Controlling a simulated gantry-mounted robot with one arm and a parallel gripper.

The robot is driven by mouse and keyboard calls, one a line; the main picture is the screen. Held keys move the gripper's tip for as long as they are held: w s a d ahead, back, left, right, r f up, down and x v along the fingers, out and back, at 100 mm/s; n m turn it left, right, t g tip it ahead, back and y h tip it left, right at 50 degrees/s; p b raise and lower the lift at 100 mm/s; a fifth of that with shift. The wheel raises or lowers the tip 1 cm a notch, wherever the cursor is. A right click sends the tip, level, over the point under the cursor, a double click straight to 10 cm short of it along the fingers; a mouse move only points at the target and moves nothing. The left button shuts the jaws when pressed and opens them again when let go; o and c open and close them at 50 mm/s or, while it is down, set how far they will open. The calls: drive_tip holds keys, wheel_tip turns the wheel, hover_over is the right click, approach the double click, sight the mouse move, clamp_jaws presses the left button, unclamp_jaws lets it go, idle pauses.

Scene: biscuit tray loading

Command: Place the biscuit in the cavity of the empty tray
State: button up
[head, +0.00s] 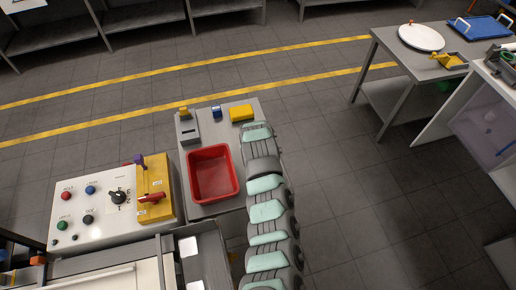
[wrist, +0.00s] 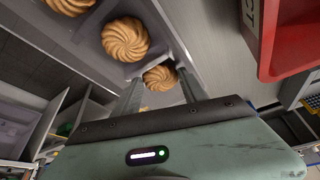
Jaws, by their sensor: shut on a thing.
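In the wrist view, a round golden biscuit (wrist: 159,76) with a swirled top sits between the fingertips of my gripper (wrist: 160,85). The fingers are shut on it, and its near part is partly hidden. A grey tray (wrist: 149,17) lies just beyond, with another swirled biscuit (wrist: 125,38) in it and one more at the top edge of the view. I cannot tell whether the held biscuit touches the tray. No empty cavity shows clearly. In the head view, my gripper and the biscuits cannot be made out.
A red bin (head: 212,180) stands on the grey bench, beside my arm; its wall (wrist: 266,45) shows close at the right in the wrist view. A control panel (head: 75,212) is at the left. A side table (head: 388,45) stands far right, with open floor between.

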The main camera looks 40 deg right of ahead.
drive_tip(key=shift+f, duration=0.1)
drive_tip(key=o, duration=0.5)
drive_tip(key=shift+f, duration=0.1)
drive_tip(key=shift+v, duration=0.85)
drive_tip(key=v, duration=1)
drive_tip(key=shift+r+b, duration=0.4)
